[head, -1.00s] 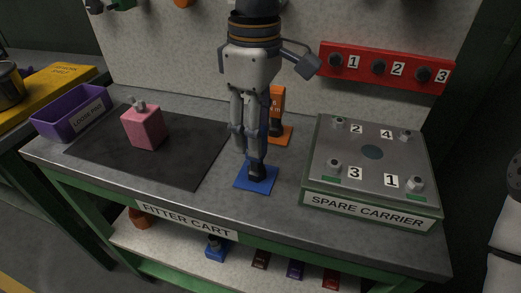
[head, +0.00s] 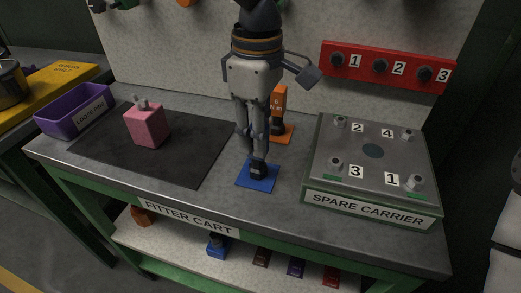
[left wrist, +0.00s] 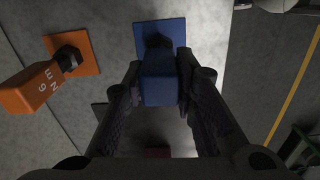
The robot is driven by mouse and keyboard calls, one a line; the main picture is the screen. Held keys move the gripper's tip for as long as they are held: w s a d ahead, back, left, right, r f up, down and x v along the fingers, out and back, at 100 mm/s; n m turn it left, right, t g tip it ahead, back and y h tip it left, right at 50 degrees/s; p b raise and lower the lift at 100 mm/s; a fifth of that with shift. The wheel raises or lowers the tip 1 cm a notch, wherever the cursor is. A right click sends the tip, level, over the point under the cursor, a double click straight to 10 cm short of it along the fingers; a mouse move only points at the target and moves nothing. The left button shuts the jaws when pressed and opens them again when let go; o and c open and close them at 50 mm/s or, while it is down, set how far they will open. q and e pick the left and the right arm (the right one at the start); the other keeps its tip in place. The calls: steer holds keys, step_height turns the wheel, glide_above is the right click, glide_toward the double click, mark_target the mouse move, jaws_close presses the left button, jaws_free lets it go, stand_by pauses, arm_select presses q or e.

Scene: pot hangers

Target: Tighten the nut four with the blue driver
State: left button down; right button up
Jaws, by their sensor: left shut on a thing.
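The blue driver (left wrist: 160,78) stands on its blue mat (head: 257,185), between the fingers of my left gripper (head: 256,158). The left wrist view shows the gripper (left wrist: 160,88) shut on its blue handle, with the dark head on the mat. In the head view the fingers hide most of the driver. Nut four (head: 408,135) sits at the far right corner of the spare carrier (head: 372,204), beside the label 4, well to the right of the gripper. My right gripper is not in view.
An orange driver (head: 279,97) stands on an orange mat right behind my left gripper. Nuts two (head: 340,121), three (head: 336,163) and one (head: 414,182) are on the carrier. A pink block (head: 147,127) and purple bin (head: 72,113) are at left. A red numbered rail (head: 388,68) is behind.

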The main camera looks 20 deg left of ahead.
arm_select(q)
steer(key=shift+r, duration=0.7)
steer(key=shift+r, duration=3.05)
